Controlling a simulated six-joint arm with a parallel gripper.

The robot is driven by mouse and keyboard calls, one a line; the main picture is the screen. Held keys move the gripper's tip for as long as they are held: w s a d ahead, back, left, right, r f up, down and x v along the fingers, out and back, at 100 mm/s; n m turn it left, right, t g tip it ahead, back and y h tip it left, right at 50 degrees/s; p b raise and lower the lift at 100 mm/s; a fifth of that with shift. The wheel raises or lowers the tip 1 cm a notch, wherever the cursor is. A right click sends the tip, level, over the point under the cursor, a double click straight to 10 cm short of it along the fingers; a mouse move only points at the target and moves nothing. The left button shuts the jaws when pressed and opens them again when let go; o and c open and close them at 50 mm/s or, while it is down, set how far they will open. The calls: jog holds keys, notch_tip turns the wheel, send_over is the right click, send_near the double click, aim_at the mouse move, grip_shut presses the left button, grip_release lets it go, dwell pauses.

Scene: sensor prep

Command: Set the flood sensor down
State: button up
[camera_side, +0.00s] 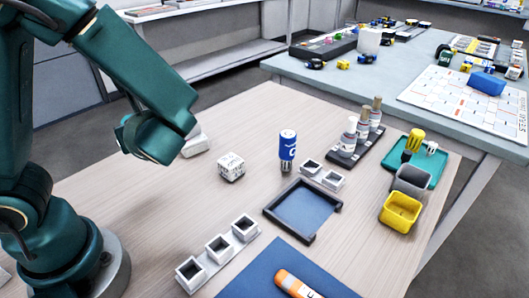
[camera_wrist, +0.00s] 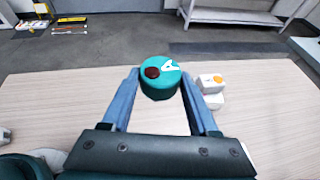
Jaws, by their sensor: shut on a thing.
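A teal round puck (camera_wrist: 160,80) with a dark brown spot and a white mark on its top sits between the two blue fingers of my gripper (camera_wrist: 162,88) in the wrist view. It appears to be the flood sensor. My gripper is shut on it. The height of the puck above the wooden table is hard to tell. In the side view my arm hides the fingers and the puck. The tray (camera_side: 305,209) with a dark frame and blue-grey floor lies empty near the middle of the table.
White blocks (camera_wrist: 211,88), one with an orange dot, stand just right of my gripper. A white cube (camera_side: 231,167), a blue cylinder (camera_side: 287,150), white open holders (camera_side: 219,247), a yellow bin (camera_side: 400,211) and a blue mat (camera_side: 262,276) share the table (camera_side: 130,190).

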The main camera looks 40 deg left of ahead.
aim_at(159, 189)
jog(key=shift+f, duration=6.75)
jog(key=o, duration=1.4)
jog(key=shift+f, duration=0.1)
